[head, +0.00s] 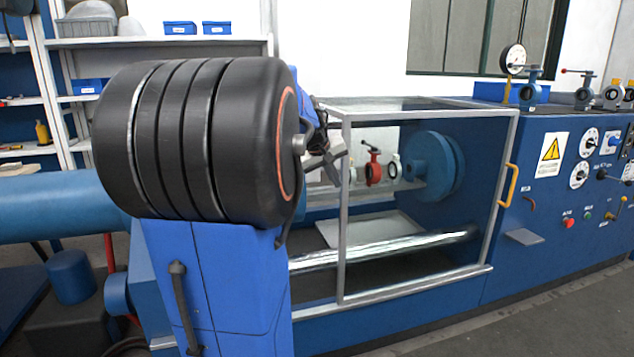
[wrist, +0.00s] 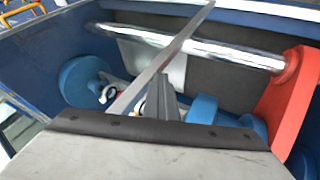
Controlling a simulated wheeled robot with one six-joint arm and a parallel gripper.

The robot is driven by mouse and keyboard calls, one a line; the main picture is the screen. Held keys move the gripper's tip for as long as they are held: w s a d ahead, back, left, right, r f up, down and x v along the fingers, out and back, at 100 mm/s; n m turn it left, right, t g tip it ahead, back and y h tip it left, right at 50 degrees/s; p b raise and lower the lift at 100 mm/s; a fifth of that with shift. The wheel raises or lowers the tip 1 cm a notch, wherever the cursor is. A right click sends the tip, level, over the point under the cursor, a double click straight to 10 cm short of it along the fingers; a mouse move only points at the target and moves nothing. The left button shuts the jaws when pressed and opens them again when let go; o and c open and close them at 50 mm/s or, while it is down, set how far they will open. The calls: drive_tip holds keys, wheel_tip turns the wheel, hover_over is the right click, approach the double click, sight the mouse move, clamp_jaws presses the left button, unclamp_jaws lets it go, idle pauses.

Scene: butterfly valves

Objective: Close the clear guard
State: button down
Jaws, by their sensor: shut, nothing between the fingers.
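The clear guard (head: 346,235) has a silver frame and clear panels on the blue test machine, and it spans the right part of the bay in the head view. A yellow handle (head: 509,185) is on its right edge. My gripper (head: 332,165) is shut and empty, beside the frame's left upright post. In the wrist view my gripper's closed fingers (wrist: 161,98) lie close to a grey frame bar (wrist: 160,62) that crosses diagonally. I cannot tell whether they touch it. My arm hides the left part of the bay in the head view.
Inside the bay are a red valve (head: 373,171), a blue round flange (head: 440,166) and a shiny rod (head: 400,247). A red plate (wrist: 285,95) stands at the right in the wrist view. A control panel with gauges (head: 580,175) is right of the guard.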

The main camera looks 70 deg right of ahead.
sight(347, 180)
drive_tip(key=shift+s+d, duration=0.95)
drive_tip(key=shift+s, duration=0.35)
